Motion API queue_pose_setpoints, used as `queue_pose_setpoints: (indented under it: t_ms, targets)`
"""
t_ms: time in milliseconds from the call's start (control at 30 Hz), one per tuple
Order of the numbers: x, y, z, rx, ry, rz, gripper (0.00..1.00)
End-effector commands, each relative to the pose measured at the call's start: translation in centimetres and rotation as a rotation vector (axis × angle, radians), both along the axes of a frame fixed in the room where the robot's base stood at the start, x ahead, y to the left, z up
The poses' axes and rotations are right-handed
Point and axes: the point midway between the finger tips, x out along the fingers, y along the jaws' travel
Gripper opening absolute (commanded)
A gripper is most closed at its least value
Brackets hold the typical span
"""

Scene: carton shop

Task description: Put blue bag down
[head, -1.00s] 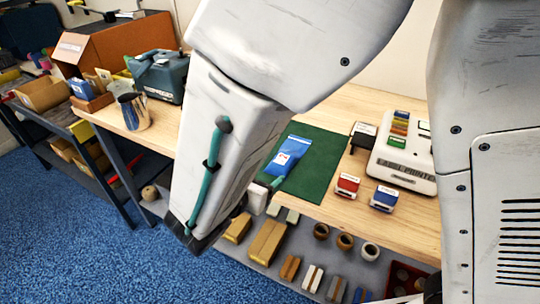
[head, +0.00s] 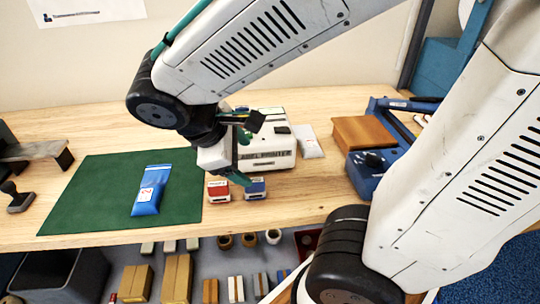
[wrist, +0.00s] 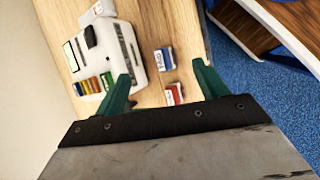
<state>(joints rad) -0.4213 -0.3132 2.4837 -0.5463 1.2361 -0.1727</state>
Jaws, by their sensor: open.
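The blue bag (head: 152,190), with a white label, lies flat on a dark green mat (head: 100,200) on the wooden bench in the head view. Nothing touches it from above. My gripper (head: 243,150) is to the right of the bag and mat, above the bench near the label printer. The wrist view shows its two green fingers (wrist: 163,90) spread apart with nothing between them. The bag is not in the wrist view.
A blue device (head: 378,170) and brown block (head: 362,133) stand farther right.

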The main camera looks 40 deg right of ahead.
Motion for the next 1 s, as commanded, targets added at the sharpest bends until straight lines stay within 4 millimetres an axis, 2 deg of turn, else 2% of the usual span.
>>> queue_pose_setpoints:
  t_ms: [33,167,300,433,600,1000]
  targets:
    - [-1.1,-0.9,0.6,0.064,-0.035,-0.1,0.72]
    - [-3.9,-1.8,1.7,0.226,-0.117,-0.34,0.72]
    - [-6.2,-1.8,2.7,0.387,-0.205,-0.564,0.72]
    - [-7.5,-1.5,3.5,0.5,-0.268,-0.706,0.72]
    - [-8.2,-1.1,4.0,0.57,-0.306,-0.791,0.72]
    - [-8.2,-1.0,4.1,0.577,-0.308,-0.798,0.72]
